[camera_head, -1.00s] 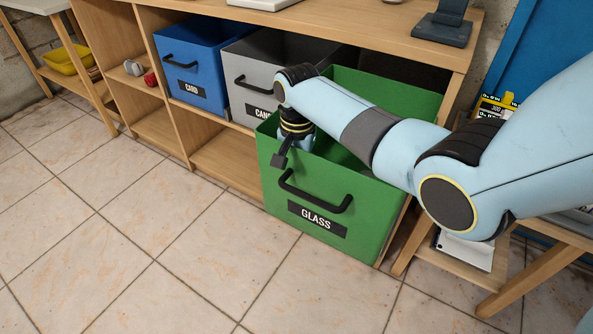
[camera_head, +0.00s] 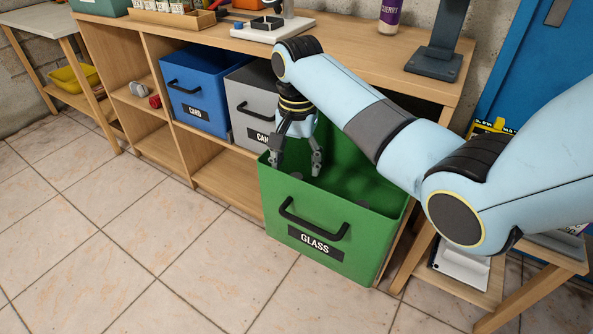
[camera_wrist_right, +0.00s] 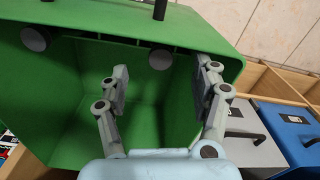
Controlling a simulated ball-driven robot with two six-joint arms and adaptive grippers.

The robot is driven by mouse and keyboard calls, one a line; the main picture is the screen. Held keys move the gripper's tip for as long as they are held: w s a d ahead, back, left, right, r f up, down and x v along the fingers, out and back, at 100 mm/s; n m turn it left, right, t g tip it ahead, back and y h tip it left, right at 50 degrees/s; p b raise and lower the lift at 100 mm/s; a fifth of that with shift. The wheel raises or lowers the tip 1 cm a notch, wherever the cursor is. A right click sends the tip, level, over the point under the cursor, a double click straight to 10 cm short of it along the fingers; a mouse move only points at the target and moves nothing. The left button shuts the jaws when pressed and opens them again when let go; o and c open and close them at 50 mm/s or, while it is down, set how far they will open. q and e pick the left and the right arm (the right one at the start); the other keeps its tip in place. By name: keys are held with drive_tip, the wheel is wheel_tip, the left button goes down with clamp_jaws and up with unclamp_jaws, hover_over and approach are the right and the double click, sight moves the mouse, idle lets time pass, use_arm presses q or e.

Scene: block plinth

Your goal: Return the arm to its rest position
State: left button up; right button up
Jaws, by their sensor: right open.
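My right gripper (camera_head: 297,163) is open and empty over the left part of the green bin labelled GLASS (camera_head: 318,236). Its fingers point down at about the height of the bin's rim. The right wrist view shows the two open fingers (camera_wrist_right: 160,95) with nothing between them and the inside of the green bin (camera_wrist_right: 50,95) beyond. Parts of the bin's inside are hidden by my arm. My left gripper is in neither view.
A grey bin (camera_head: 248,116) and a blue CARD bin (camera_head: 196,90) sit left of the green one under the wooden worktop (camera_head: 345,48). A dark stand (camera_head: 436,62) and a purple-labelled bottle (camera_head: 390,14) stand on top. The tiled floor (camera_head: 130,230) in front is clear.

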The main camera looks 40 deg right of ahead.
drive_tip(key=shift+r, duration=0.3)
idle(0.4)
